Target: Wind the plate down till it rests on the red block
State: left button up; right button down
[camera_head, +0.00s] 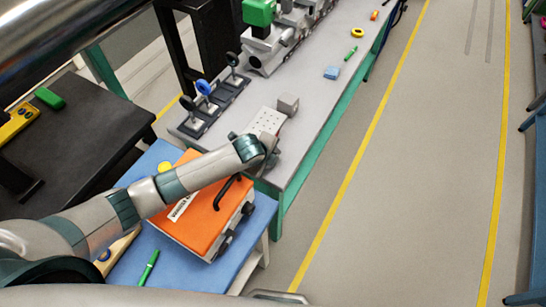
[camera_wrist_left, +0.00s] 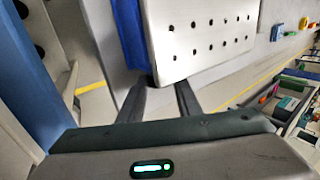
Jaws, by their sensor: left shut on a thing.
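The plate (camera_head: 265,122) is pale with rows of dark holes and stands at the near end of the grey bench. In the left wrist view the plate (camera_wrist_left: 200,38) fills the top middle, just beyond my fingers. My left gripper (camera_head: 268,148) is at the plate's near edge. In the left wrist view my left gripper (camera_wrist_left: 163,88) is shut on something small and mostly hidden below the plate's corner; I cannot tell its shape. The red block and the space under the plate are not visible. My right gripper is not in view.
A grey block (camera_head: 288,103) stands beside the plate. Mounted optics (camera_head: 205,92) stand behind it. An orange case (camera_head: 205,215) with a black handle lies on a blue-topped table under my left arm. A light blue block (camera_head: 332,73) lies farther along the bench. The floor at right is clear.

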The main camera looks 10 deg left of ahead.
pick_arm(q)
jog(key=o, duration=1)
jog(key=shift+o, duration=0.2)
jog(key=shift+g, duration=0.4)
